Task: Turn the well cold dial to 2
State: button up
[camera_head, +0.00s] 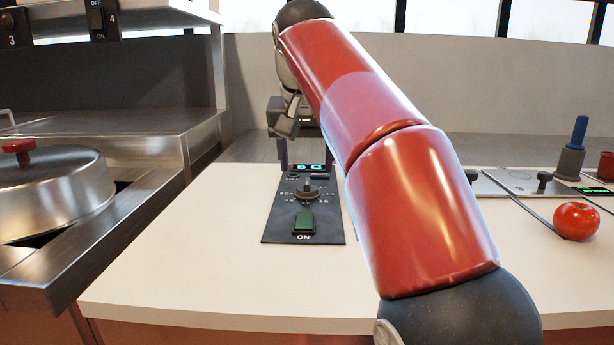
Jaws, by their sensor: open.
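A dark control panel (274,228) lies on the pale counter, left of my red arm. A round dark dial (307,190) with a raised grip sits in its middle, with small marks around it too small to read. I take it for the well cold dial. A small lit display reading about "6 C" is above it, and a green switch (304,222) marked ON is below it. My gripper (306,166) points down over the far end of the panel. It is open, its fingers to either side of the display, apart from the dial. My arm partly hides it.
A metal pot (55,191) with a red lid knob stands in the steel unit at left. At right are a tomato (576,221), a blue-handled tool in a grey holder (572,154) and another panel with a green display. The counter (200,270) in front is clear.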

aim_at(307, 182)
jog(key=shift+x, duration=2.5)
jog(key=c, duration=1)
